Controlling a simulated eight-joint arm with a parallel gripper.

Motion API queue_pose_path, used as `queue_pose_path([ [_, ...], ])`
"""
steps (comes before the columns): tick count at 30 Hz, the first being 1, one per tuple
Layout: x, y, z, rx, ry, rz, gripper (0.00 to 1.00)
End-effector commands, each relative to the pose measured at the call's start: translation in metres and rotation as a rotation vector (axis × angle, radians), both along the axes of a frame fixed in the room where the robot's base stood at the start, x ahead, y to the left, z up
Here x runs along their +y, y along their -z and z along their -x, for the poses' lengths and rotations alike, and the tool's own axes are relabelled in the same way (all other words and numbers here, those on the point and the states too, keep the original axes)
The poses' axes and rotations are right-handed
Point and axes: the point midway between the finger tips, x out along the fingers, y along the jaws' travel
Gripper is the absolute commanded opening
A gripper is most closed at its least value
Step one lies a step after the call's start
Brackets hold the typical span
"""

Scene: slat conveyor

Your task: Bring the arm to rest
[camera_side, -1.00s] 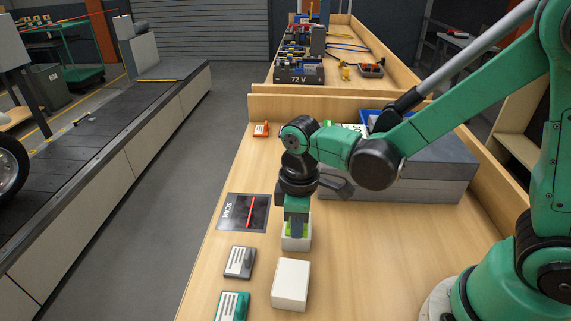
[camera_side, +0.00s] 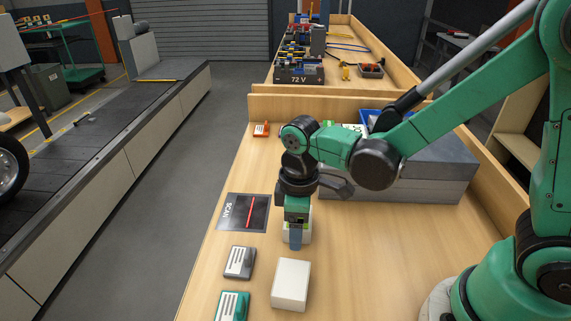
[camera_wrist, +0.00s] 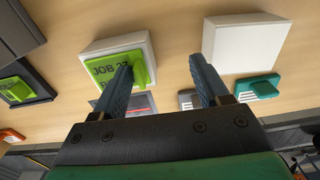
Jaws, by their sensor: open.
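My gripper (camera_side: 295,247) points down at the workbench (camera_side: 350,270), in front of a white block with a bright green label (camera_side: 304,225). In the wrist view its two blue fingers are spread, with nothing held between their tips (camera_wrist: 163,78). The left finger overlaps the green label, which reads "JOB 27" in part (camera_wrist: 105,68). I cannot tell whether it touches. The block rests on the bench, partly hidden by my gripper in the side view.
A plain white block (camera_side: 291,284) stands nearer the camera. A dark tag (camera_side: 239,262), a teal tag (camera_side: 232,306) and the SCAN mat (camera_side: 243,212) lie left. An orange piece (camera_side: 261,129) and a large grey box (camera_side: 420,170) are farther back. The conveyor (camera_side: 75,150) is across the aisle.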

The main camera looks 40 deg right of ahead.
Motion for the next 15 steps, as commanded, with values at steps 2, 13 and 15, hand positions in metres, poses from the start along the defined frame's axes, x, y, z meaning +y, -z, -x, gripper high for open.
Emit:
queue_pose_path([
  [2, 0.0, -0.001, 0.0, 0.0, 0.0, 0.0, 0.68],
  [13, 0.0, -0.024, 0.0, 0.0, 0.0, 0.0, 0.68],
  [15, 0.0, -0.028, 0.0, 0.0, 0.0, 0.0, 0.68],
])
